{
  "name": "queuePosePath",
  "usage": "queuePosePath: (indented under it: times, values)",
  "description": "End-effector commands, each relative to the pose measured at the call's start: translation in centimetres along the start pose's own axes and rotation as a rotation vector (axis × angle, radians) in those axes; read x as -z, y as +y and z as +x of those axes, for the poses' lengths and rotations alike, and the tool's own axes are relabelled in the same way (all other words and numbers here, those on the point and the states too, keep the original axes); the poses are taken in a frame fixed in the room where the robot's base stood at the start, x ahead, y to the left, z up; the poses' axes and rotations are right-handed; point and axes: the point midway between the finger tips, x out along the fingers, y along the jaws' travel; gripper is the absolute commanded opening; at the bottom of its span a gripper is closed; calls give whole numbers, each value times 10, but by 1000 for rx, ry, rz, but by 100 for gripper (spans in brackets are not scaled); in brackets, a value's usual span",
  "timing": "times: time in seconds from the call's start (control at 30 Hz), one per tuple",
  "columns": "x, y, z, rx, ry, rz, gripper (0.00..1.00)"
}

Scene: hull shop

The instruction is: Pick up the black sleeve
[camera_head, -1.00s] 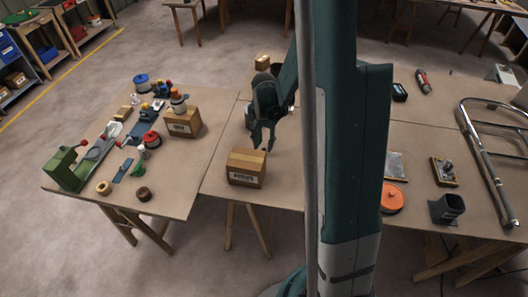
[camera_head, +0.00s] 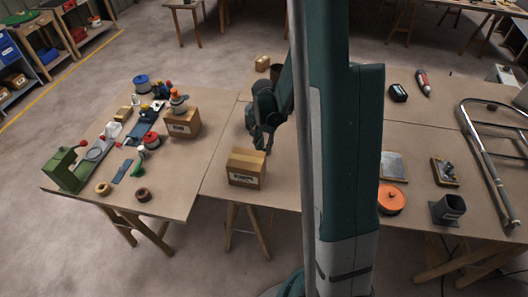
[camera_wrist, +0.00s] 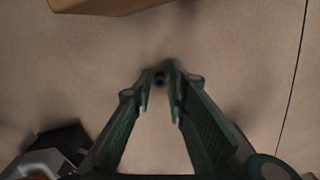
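My gripper (camera_head: 263,149) points down over the middle table, just behind a cardboard box in the head view. In the wrist view the two green fingers (camera_wrist: 161,72) are close together at the tips, with a narrow gap. No black sleeve can be made out at the gripper in the head view.
The cardboard box (camera_head: 247,168) stands close in front of my gripper. A dark block with a grey metal part (camera_wrist: 50,152) lies at lower left in the wrist view. A dark square tube (camera_head: 449,208) and orange disc (camera_head: 390,199) stand to the right. The left table is crowded.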

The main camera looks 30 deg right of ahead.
Motion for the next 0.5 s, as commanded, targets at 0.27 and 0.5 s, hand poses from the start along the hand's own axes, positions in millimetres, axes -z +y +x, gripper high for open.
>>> queuePosePath:
  times: [0.27,0.5]
  values:
    - [0,0,0,0,0,0,2]
    - [0,0,-1,0,0,0,2]
